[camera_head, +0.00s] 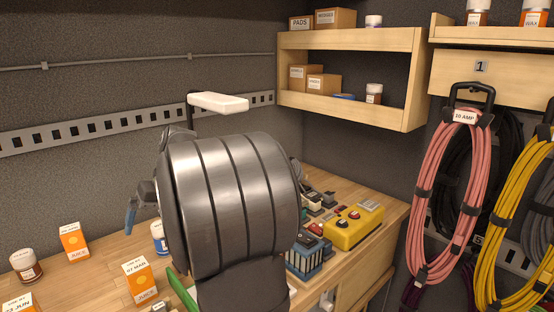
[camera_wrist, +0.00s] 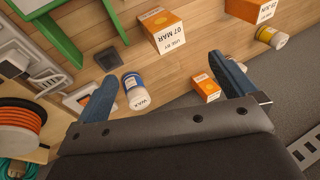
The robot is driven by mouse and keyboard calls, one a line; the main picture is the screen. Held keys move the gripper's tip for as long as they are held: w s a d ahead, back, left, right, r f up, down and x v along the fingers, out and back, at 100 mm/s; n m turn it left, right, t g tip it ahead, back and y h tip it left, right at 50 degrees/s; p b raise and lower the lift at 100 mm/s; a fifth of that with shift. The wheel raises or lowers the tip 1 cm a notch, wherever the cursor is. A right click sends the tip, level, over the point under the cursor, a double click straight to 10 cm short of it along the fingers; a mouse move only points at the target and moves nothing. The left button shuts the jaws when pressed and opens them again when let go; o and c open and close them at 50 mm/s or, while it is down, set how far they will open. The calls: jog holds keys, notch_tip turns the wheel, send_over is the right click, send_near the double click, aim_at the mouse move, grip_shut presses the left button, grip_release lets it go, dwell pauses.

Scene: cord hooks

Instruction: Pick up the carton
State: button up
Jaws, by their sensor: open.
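Three orange-and-white juice cartons stand on the wooden bench. One marked 07 MAR (camera_head: 138,280) is near the front in the head view and at the top of the wrist view (camera_wrist: 163,30). A second (camera_head: 73,243) stands farther back by the wall; it also shows in the wrist view (camera_wrist: 205,88), close to the right finger. A third (camera_head: 18,303) is cut off at the bottom left, and at the wrist view's top right (camera_wrist: 250,10). My gripper (camera_wrist: 160,72) is open and empty above the bench. In the head view my arm hides most of it; a blue finger shows.
A white-and-blue wax tub (camera_wrist: 135,92) is beside the left finger. A brown jar (camera_head: 25,265) stands left of the back carton. A green frame (camera_wrist: 50,30) is near the front carton. A yellow box (camera_head: 353,228) and other gear crowd the right. Coiled cords (camera_head: 452,190) hang at right.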

dwell(0.4)
jog(key=c, duration=0.6)
jog(key=n+t+h, duration=0.3)
jog(key=n+h, duration=0.3)
jog(key=n, duration=1.3)
send_near(136, 266)
jog(key=x, duration=0.9)
jog(key=shift+w+f, duration=0.1)
jog(key=shift+f, duration=0.15)
jog(key=shift+a+x, duration=0.2)
jog(key=shift+x, duration=1.1)
jog(key=shift+a+x, duration=0.15)
jog(key=shift+x, duration=1.1)
